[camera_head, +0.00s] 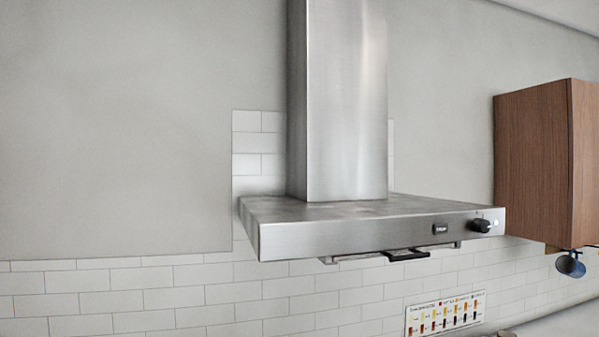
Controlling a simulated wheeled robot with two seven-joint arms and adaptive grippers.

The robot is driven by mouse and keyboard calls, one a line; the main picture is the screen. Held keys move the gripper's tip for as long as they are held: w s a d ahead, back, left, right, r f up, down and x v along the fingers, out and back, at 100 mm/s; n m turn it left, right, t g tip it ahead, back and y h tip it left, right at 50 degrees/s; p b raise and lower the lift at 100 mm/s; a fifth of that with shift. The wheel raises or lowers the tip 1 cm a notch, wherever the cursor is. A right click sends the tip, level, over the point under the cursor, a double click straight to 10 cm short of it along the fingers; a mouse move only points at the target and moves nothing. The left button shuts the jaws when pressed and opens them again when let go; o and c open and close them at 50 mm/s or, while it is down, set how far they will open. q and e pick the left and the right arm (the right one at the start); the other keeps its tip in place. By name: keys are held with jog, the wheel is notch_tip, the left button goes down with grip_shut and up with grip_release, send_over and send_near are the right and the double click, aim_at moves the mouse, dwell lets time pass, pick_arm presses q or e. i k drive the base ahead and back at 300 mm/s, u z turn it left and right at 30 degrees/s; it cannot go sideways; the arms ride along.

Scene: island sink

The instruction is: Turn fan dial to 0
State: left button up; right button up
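The fan dial (481,225) is a small dark round knob near the right end of the front face of a steel range hood (340,235). Its setting marks are too small to read. Neither of my grippers is in the head view.
A brown wooden wall cabinet (535,165) hangs to the right of the hood, with blue mugs (570,265) beneath it. A black handle (406,254) juts from under the hood. A colored chart (445,313) is on the tiles below. The space before the dial is clear.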

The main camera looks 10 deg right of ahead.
aim_at(480, 226)
jog(key=z, duration=1.95)
jog(key=i, duration=0.85)
jog(key=z, duration=0.1)
